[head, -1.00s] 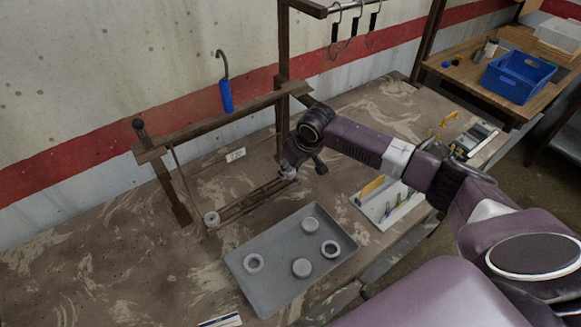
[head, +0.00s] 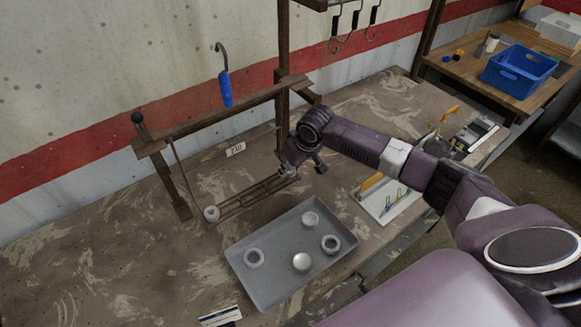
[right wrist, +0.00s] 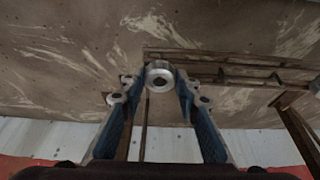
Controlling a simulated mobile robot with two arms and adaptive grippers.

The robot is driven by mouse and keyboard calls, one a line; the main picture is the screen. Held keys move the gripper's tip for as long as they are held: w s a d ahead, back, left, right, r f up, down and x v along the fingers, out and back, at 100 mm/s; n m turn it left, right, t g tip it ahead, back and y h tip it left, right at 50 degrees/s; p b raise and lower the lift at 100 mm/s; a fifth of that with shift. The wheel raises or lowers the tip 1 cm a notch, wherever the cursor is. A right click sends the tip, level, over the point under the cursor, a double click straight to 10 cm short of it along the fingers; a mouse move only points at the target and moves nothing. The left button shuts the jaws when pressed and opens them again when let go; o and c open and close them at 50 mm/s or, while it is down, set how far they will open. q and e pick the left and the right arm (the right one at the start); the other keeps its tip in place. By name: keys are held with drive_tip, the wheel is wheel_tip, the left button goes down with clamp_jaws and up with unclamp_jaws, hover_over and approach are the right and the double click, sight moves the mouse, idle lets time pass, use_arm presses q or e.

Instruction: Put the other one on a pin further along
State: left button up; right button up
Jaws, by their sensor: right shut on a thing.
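My right gripper (right wrist: 159,84) is shut on a grey metal ring (right wrist: 159,76), which sits between its fingertips in the right wrist view. In the head view the gripper (head: 288,171) is at the far right end of a low rack (head: 246,198) of thin dark rails, and mostly hides the ring. Whether this ring is on a pin or above one, I cannot tell. Another pale ring (head: 211,214) is at the rack's near left end. My left gripper is not in view.
A grey tray (head: 278,298) in front of the rack holds several round pale pieces. A blue-handled hook (head: 224,88) hangs from the wooden rail (head: 215,119) above. The table's left side is clear.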

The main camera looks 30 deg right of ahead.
drive_tip(key=o, duration=1.2)
drive_tip(key=shift+o, duration=0.2)
drive_tip(key=v, duration=1.2)
